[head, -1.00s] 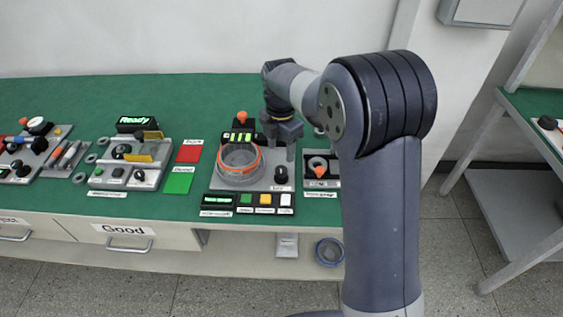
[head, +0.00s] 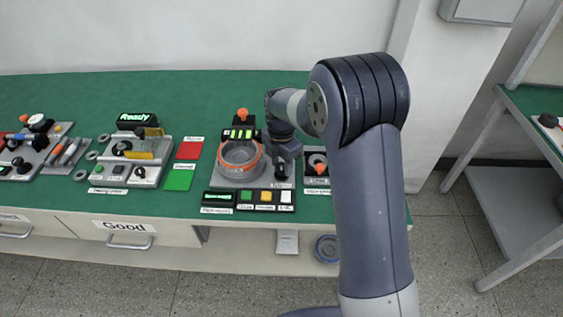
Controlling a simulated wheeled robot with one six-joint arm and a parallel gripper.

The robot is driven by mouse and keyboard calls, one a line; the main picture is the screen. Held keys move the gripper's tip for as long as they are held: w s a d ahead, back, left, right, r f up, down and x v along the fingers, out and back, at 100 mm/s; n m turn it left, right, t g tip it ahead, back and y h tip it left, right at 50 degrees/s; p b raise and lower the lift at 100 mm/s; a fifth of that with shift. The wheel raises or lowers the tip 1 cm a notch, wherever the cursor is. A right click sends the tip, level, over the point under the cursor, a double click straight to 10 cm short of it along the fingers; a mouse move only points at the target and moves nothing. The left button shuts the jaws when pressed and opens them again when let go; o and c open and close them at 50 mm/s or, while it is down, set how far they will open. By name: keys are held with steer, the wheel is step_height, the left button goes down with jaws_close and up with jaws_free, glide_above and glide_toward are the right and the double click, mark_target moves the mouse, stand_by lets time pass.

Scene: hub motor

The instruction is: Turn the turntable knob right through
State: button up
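The turntable station stands on the green bench, with a grey round turntable (head: 240,172) that has an orange ring around its upper rim. A black knob (head: 281,170) sits at the right side of its base plate. My gripper (head: 283,160) points down right above this knob, with its fingertips at or near the knob's top. Whether it touches the knob is hard to tell. The fingers are small and partly hidden, so I cannot see how far apart they are.
In front of the turntable is a row of buttons (head: 265,197) with a small display. An orange knob (head: 242,113) stands behind it. A small fixture (head: 318,170) lies close to the right of my gripper. Red (head: 189,150) and green (head: 179,180) pads lie to the left.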

steer(key=c, duration=0.6)
